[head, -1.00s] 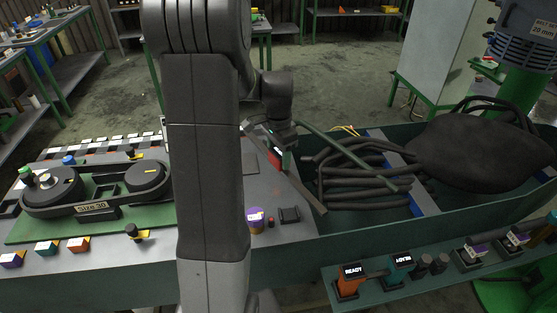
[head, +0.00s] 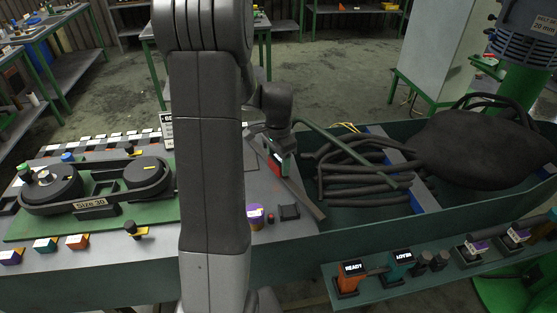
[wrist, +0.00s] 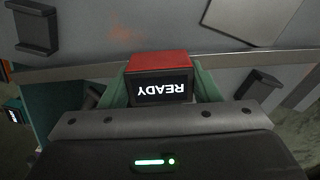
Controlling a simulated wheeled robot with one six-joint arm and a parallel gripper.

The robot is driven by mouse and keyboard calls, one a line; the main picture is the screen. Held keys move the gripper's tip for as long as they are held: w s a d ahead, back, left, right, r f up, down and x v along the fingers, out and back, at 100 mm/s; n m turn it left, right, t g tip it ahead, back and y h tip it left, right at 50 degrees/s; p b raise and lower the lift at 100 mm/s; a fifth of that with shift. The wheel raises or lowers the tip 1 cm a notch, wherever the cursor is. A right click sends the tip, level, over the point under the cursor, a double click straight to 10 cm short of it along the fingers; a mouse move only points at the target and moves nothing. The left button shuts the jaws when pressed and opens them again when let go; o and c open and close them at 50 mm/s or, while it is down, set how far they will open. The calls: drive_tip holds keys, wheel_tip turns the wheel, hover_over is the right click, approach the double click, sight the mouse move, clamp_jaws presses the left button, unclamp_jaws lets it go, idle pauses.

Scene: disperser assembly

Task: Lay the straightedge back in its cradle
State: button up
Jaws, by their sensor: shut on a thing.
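The straightedge (head: 304,197) is a long thin grey bar with a red handle block (head: 275,165). My gripper (head: 280,157) is shut on this handle and holds the bar slantwise over the right end of the grey bench. In the wrist view the handle (wrist: 160,64) sits between the green fingers, its display reading READY, and the bar (wrist: 80,72) runs across behind it. A dark bracket (head: 289,212) stands on the bench beside the bar, perhaps part of the cradle. It also shows in the wrist view (wrist: 33,26), with another dark bracket (wrist: 258,84) at right. Any gap beneath the bar is unclear.
A purple-topped yellow block (head: 256,214) stands left of the bracket. A belt drive on a green plate (head: 40,228) fills the left of the bench. A green trough (head: 450,220) with dark hoses lies to the right. A front shelf (head: 430,281) carries several tools.

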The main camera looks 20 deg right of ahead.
sight(278, 160)
drive_tip(key=o, duration=1.5)
drive_tip(key=shift+r, duration=0.1)
wheel_tip(278, 160, up, 13)
drive_tip(key=shift+r, duration=0.1)
wheel_tip(278, 160, down, 14)
drive_tip(key=shift+r, duration=0.55)
